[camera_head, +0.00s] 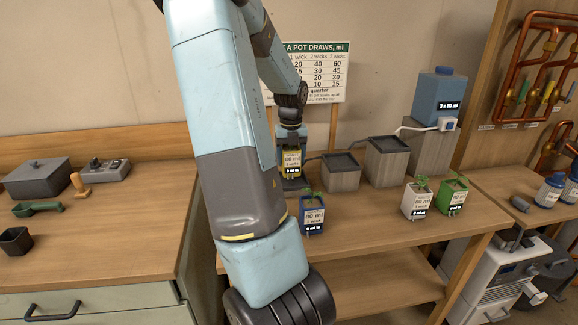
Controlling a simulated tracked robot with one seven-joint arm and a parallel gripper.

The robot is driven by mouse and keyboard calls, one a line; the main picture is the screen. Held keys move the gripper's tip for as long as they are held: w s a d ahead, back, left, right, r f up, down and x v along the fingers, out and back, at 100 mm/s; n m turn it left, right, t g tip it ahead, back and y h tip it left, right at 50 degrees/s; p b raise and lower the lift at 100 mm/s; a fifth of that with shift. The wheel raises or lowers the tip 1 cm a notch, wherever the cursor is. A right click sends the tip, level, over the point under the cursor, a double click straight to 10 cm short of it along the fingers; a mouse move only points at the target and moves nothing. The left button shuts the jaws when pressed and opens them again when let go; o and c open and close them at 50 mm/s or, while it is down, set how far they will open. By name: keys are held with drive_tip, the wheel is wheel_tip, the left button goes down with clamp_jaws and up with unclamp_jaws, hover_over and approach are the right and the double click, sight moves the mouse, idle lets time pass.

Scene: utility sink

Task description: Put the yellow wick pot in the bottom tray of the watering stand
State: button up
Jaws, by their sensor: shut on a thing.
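The yellow wick pot (291,164) is at the back of the bench, its label facing me. My gripper (291,143) is shut on it from above. The watering stand has stepped grey blocks with dark-topped trays, including a middle one (341,160) and a taller one (388,144). A dark low shape (294,184) shows at the pot's base, at the low left end of the stand. I cannot tell whether the pot rests in a tray there or hangs just above it. My arm hides part of this area.
A blue pot (313,214) stands in front, close to my arm. A white pot (416,199) and a green pot (453,195) stand to the right. A blue tank (438,98) tops the tallest block. A chart (318,75) hangs behind. Bench space is clear between the blue and white pots.

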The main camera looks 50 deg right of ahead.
sight(291, 164)
drive_tip(key=shift+f, duration=1.45)
drive_tip(key=o, duration=1.3)
drive_tip(key=shift+f, duration=0.1)
wheel_tip(291, 164, up, 12)
drive_tip(key=shift+r, duration=0.15)
